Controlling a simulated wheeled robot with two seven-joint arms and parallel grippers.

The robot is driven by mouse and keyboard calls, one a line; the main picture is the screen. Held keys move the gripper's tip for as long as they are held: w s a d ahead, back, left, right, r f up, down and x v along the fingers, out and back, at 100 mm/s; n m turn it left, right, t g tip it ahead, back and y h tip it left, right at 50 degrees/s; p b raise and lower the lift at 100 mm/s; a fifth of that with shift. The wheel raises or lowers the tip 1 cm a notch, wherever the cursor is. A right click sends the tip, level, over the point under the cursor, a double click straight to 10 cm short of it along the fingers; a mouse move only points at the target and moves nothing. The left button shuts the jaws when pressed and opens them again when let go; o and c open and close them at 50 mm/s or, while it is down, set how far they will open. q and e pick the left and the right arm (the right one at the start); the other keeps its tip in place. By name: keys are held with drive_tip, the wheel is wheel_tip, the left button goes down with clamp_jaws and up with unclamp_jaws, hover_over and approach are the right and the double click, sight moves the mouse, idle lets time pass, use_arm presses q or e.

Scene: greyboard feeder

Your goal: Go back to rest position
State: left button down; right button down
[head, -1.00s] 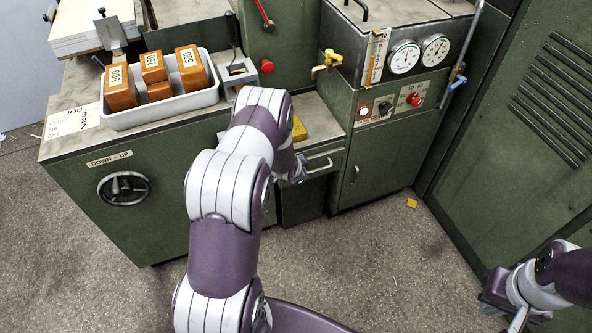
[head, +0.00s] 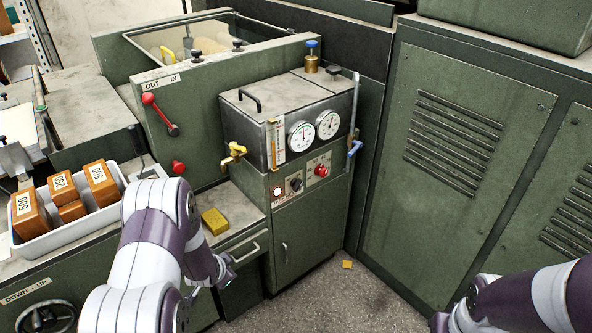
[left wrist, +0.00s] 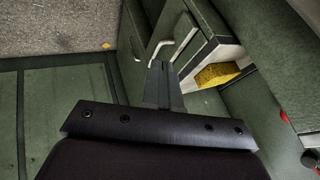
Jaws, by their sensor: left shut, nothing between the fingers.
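My left arm (head: 150,240) rises from the bottom left in the head view and bends down in front of the green machine. My right arm (head: 540,298) comes in at the lower right. Only a dark part at its end (head: 440,322) shows at the bottom edge, and its fingers cannot be made out.
A yellow block (head: 215,221) lies on the ledge above a drawer with a handle (head: 246,254). A white tray (head: 70,238) holds several orange-brown blocks at left. A gauge box (head: 290,120) stands mid-picture; green cabinets (head: 455,150) fill the right. A yellow scrap (head: 347,264) lies on the clear floor.

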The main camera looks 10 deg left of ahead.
use_arm(q)
drive_tip(key=s+d+f+n+g, duration=0.1)
drive_tip(key=s+d+n+g, duration=0.1)
drive_tip(key=s+n+g, duration=0.35)
drive_tip(key=s+d+r+n+g+h, duration=0.2)
drive_tip(key=s+d+r, duration=0.8)
drive_tip(key=s+r, duration=0.35)
wheel_tip(320, 180, up, 24)
drive_tip(key=d+m+t+p, duration=0.1)
drive_tip(key=d+p, duration=0.1)
drive_tip(key=p, duration=1.7)
drive_tip(key=shift+w+d+r+t+p, duration=0.15)
drive_tip(key=shift+w+d+t+p, duration=0.1)
drive_tip(key=shift+t+p, duration=0.1)
